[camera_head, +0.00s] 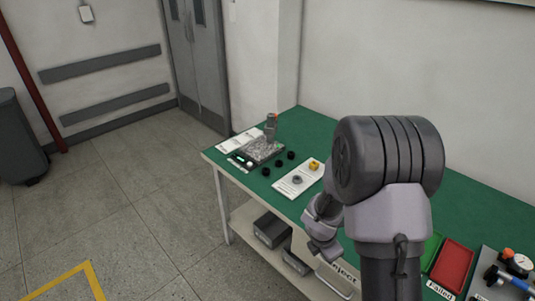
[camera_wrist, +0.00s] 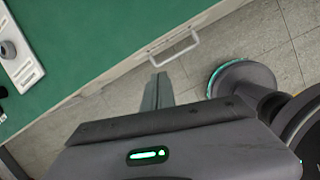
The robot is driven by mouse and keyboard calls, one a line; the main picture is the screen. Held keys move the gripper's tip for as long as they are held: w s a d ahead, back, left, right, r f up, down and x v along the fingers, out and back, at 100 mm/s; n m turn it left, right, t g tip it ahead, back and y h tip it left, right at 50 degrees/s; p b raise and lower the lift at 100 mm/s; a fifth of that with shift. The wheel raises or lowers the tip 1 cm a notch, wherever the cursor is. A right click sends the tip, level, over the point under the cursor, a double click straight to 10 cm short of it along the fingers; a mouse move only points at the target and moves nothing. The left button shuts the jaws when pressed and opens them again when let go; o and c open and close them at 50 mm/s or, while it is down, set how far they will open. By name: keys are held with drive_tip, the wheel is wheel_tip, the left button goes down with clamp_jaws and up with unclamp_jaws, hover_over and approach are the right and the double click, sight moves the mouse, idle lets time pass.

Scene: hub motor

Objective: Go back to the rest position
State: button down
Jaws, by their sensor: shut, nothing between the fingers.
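My gripper (camera_wrist: 158,82) shows in the wrist view with its fingers together and nothing between them. It hangs near the front edge of the green workbench (camera_wrist: 90,45), over a white handle (camera_wrist: 178,50) and the floor. In the head view my arm stands in front of the bench and bends down toward its front edge, and the fingers cannot be made out there. A white tray (camera_head: 288,184) on the bench holds a grey ring (camera_head: 297,180) and a yellow part (camera_head: 314,165). It also shows in the wrist view (camera_wrist: 22,68), apart from my gripper.
A fixture (camera_head: 262,150) with an upright tool (camera_head: 271,127) stands at the bench's far end, several black parts (camera_head: 278,163) beside it. A red tray (camera_head: 453,264) and a green tray (camera_head: 431,250) lie at right. Bins (camera_head: 272,230) sit below. The floor (camera_head: 150,200) at left is open.

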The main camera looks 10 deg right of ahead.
drive_tip(key=s+a+r+m+t, duration=0.1)
drive_tip(key=s+r+m, duration=0.2)
drive_tip(key=r+m, duration=0.3)
drive_tip(key=s+a+r+m+b, duration=0.1)
drive_tip(key=s+a+r+m, duration=0.2)
drive_tip(key=r, duration=0.5)
drive_tip(key=s+r+m+t, duration=0.1)
drive_tip(key=s+r+m, duration=0.2)
drive_tip(key=r+m, duration=0.35)
drive_tip(key=s+a+r+m+t+y, duration=0.1)
drive_tip(key=s+a+r+m+y, duration=0.3)
drive_tip(key=s+a+r+m, duration=0.3)
drive_tip(key=s+a+m, duration=0.2)
drive_tip(key=s+m, duration=0.2)
drive_tip(key=s, duration=0.1)
drive_tip(key=shift+a+t+y+b, duration=0.15)
drive_tip(key=shift+t+y+b, duration=0.15)
drive_tip(key=shift+b, duration=0.05)
drive_tip(key=shift+s, duration=0.1)
